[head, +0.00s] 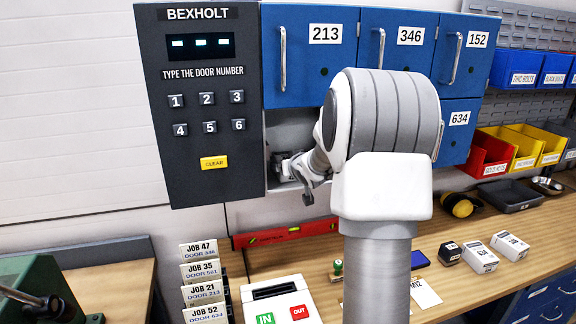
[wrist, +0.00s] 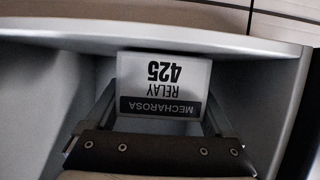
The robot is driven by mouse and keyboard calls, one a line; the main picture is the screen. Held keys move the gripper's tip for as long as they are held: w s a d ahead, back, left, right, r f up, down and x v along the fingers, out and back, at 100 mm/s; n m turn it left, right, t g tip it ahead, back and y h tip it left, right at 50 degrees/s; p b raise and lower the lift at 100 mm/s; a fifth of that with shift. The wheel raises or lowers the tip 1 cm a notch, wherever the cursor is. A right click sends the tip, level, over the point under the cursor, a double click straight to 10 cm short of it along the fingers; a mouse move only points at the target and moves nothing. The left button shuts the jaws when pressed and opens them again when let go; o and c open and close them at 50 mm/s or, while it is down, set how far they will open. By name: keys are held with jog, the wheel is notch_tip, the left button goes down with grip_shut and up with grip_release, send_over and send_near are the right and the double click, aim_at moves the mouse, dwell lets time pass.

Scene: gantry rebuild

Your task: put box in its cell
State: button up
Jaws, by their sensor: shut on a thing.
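A white box (wrist: 163,82) with a dark band reads "MECHAROSA RELAY 425", upside down in the wrist view. My gripper (wrist: 160,112) is shut on it, one finger along each side. The box is inside a grey-walled open cell (wrist: 45,85), near its edge at the top of the picture. I cannot tell whether the box touches the cell floor. In the head view my gripper (head: 296,172) reaches into the open cell (head: 290,128) below door 213 (head: 310,75). My arm hides much of that cell, and the box is not clear there.
Doors 346 (head: 398,50), 152 (head: 466,60) and 634 (head: 458,140) are shut. A keypad panel (head: 205,130) stands left of the cell. The bench (head: 440,290) below holds a red level (head: 290,233), job cards (head: 203,270), an IN/OUT unit (head: 280,300) and white boxes (head: 481,258).

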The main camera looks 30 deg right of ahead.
jog(key=shift+f, duration=0.1)
jog(key=o, duration=1.4)
jog(key=shift+f, duration=0.1)
jog(key=shift+r, duration=0.35)
jog(key=shift+p+v, duration=0.55)
jog(key=shift+v, duration=5.45)
